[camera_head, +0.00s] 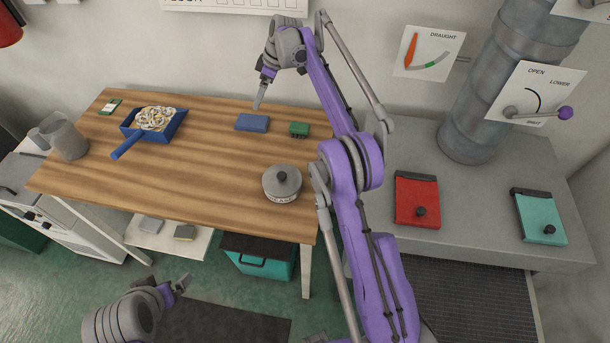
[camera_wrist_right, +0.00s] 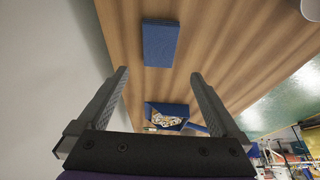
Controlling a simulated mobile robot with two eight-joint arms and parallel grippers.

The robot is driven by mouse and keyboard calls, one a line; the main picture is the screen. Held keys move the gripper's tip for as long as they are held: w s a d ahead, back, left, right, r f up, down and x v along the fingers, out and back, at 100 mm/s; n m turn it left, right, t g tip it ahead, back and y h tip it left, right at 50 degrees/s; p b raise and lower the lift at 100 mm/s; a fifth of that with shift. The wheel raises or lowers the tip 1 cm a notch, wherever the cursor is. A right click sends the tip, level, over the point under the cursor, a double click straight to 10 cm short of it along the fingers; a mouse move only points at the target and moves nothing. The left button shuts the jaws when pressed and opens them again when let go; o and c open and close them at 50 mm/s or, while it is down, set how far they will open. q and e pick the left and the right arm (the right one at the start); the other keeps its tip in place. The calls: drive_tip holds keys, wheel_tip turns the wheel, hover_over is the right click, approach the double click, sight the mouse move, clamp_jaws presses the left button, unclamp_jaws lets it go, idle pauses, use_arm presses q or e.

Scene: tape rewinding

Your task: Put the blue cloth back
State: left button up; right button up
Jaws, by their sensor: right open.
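The blue cloth (camera_head: 253,122) is a flat folded rectangle on the wooden table, near its back edge. In the right wrist view the cloth (camera_wrist_right: 160,43) lies beyond the fingertips, roughly centred between them. My right gripper (camera_head: 259,104) points down just behind the cloth in the head view. It also shows in the wrist view (camera_wrist_right: 160,75), with its fingers wide apart and nothing between them.
A green block (camera_head: 299,129) sits just right of the cloth. A lidded grey pot (camera_head: 282,182) stands at the table's front right. A blue dustpan (camera_head: 126,143) with curled scraps and a grey cup (camera_head: 66,139) are on the left. The table's middle is clear.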

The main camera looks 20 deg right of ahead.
drive_tip(key=s+a+r+m+t+h, duration=0.1)
drive_tip(key=s+r+m, duration=0.25)
drive_tip(key=s, duration=0.75)
drive_tip(key=s+a+r+m+t+h, duration=0.1)
drive_tip(key=s+r+m, duration=0.3)
drive_tip(key=s, duration=0.6)
drive_tip(key=s+f+m, duration=0.1)
drive_tip(key=s+f, duration=0.2)
drive_tip(key=s, duration=0.5)
drive_tip(key=s+f+m+h, duration=0.1)
drive_tip(key=s+f, duration=0.3)
drive_tip(key=s, duration=0.4)
drive_tip(key=s+f+m+t, duration=0.1)
drive_tip(key=s+f, duration=0.2)
drive_tip(key=s, duration=0.5)
drive_tip(key=shift+f+h, duration=0.25)
drive_tip(key=shift+h, duration=0.05)
drive_tip(key=shift+d+m, duration=0.1)
drive_tip(key=shift+m, duration=0.15)
